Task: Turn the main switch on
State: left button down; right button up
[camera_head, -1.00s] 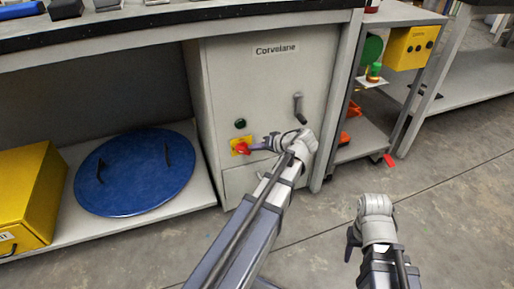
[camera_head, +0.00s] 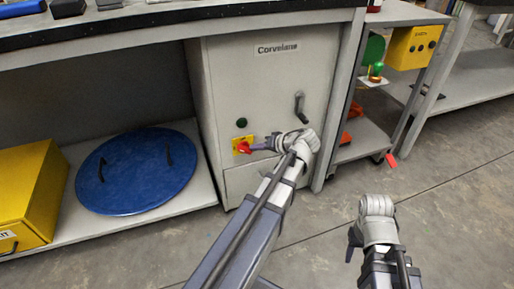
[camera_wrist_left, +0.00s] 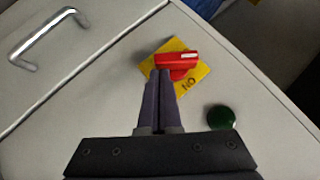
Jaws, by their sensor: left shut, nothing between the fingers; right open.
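The main switch is a red rotary handle (camera_wrist_left: 177,60) on a yellow plate (camera_wrist_left: 203,76), set in the front of a grey cabinet. In the left wrist view the letters ON show on the plate, and the handle's bar lies almost level across the picture. In the head view the red handle (camera_head: 244,148) is small, just left of my left gripper (camera_head: 254,147). That gripper is shut and empty, its fingertips (camera_wrist_left: 160,74) right beside the handle; whether they touch it I cannot tell. My right gripper (camera_head: 354,240) is open, low over the floor, away from the cabinet.
A green button (camera_head: 242,123) sits above the switch, and a dark lever handle (camera_head: 300,107) is to its upper right. A metal drawer handle (camera_wrist_left: 47,38) shows in the wrist view. A blue lid (camera_head: 135,178) and yellow box (camera_head: 28,195) lie on the left shelf.

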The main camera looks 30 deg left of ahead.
jog(key=shift+f+b, duration=0.4)
jog(key=shift+b, duration=0.05)
dwell(0.4)
jog(key=shift+f+b, duration=1.25)
jog(key=shift+r, duration=0.1)
dwell(1.0)
